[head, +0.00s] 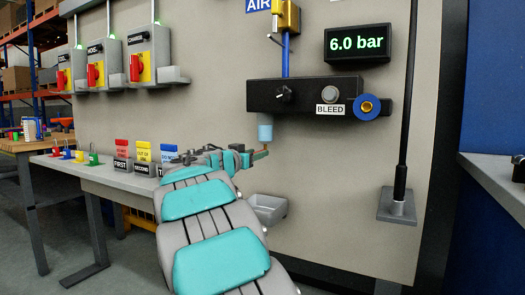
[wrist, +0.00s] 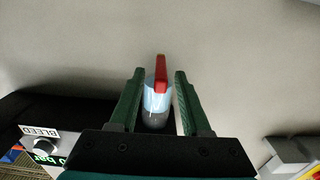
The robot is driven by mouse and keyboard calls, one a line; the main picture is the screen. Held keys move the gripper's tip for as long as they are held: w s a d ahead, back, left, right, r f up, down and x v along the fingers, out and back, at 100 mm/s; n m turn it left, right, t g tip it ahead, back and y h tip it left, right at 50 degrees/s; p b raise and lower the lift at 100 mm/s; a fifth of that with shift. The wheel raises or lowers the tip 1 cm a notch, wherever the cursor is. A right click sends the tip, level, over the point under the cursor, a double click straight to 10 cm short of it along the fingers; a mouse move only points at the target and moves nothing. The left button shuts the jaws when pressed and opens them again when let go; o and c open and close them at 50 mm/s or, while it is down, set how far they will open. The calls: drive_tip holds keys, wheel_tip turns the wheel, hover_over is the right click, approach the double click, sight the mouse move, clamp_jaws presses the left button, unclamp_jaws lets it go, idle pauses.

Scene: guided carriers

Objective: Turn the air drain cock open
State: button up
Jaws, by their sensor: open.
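The red cock lever (wrist: 161,74) shows in the wrist view at the end of the pale blue bowl (wrist: 156,100), lying lengthwise between my fingers. My gripper (wrist: 159,76) is open, with one green finger on each side of the lever and a visible gap on both sides. In the head view the bowl (head: 265,132) hangs under the black manifold (head: 300,95), and my gripper (head: 262,152) is just below it. The lever is hardly visible there, hidden by my gripper. The pressure display (head: 357,44) reads 6.0 bar.
A grey tray (head: 267,208) is fixed to the panel below the bowl. The BLEED button (head: 331,94), a black knob (head: 284,95) and a blue ring (head: 367,107) are on the manifold. A shelf with padlocks and tag holders (head: 143,158) is at left.

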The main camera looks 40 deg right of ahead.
drive_tip(key=shift+p+x, duration=0.35)
drive_tip(key=shift+x, duration=1.8)
clamp_jaws()
drive_tip(key=shift+a, duration=0.1)
